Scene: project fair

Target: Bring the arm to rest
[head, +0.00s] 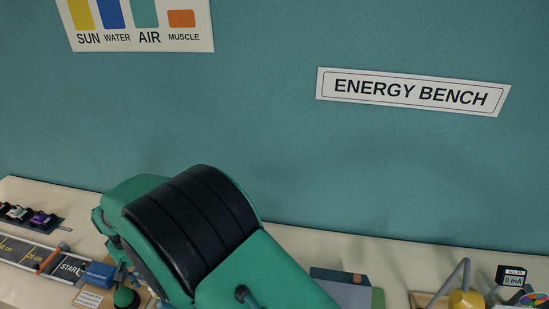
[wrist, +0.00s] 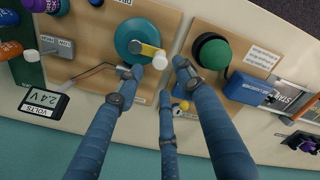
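In the wrist view my gripper (wrist: 158,76) has three blue jointed fingers spread apart, with clear gaps between the tips. Nothing is held between them. The fingers reach over the bench (wrist: 90,118) at the edge of two wooden boards. A teal wheel (wrist: 131,37) with a white and yellow handle lies just beyond the left fingertips. A small yellow and white thing (wrist: 184,105) shows between the lower and right fingers. In the head view my green and black arm covers the bench's middle, and my gripper's fingertips cannot be made out there.
A green and black dome (wrist: 212,52) and a blue box (wrist: 250,88) stand right of the fingers. The wall (head: 270,130) stands behind.

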